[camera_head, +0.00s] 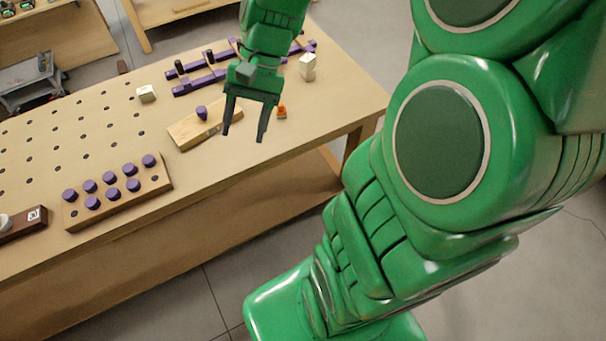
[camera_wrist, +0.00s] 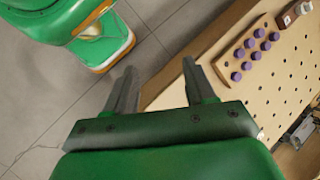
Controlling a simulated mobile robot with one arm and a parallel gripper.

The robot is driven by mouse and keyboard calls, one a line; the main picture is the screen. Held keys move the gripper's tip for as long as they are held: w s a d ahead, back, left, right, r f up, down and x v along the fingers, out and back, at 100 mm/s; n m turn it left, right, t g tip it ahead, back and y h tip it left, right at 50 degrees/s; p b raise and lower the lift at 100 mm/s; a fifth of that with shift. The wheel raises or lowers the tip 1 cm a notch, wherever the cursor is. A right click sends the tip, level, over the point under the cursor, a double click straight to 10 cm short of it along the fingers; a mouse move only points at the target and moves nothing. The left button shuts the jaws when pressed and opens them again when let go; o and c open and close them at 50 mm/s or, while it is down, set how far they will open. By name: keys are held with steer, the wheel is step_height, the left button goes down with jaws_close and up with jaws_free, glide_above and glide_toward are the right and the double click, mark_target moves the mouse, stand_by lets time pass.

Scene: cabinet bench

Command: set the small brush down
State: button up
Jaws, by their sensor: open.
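My gripper (camera_head: 244,137) is open in the head view, with its two fingers apart and pointing down over the bench (camera_head: 110,120). It also shows open in the wrist view (camera_wrist: 159,66), with nothing between the fingers. No small brush can be made out with certainty. A small orange object (camera_head: 282,112) lies on the bench just right of the fingers in the head view. It is too small to identify. A wooden block with a purple knob (camera_head: 190,130) lies on the bench left of the fingers, partly behind them.
A wooden rack of purple pegs (camera_head: 118,193) stands near the front edge, and also shows in the wrist view (camera_wrist: 248,55). Purple clamps (camera_head: 196,83) and pale blocks (camera_head: 147,93) lie farther back. A dark brown box (camera_head: 22,226) is at far left. The left-middle bench is free.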

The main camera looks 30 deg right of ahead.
steer(key=s+d+n+h, duration=0.1)
steer(key=s+n+h, duration=0.1)
steer(key=s, duration=0.6)
steer(key=s+d+r+n+t+h, duration=0.1)
steer(key=s+d+n+h, duration=0.1)
steer(key=s, duration=0.6)
steer(key=shift+d+n+h, duration=0.2)
steer(key=shift+n+h, duration=0.5)
steer(key=shift+h, duration=0.2)
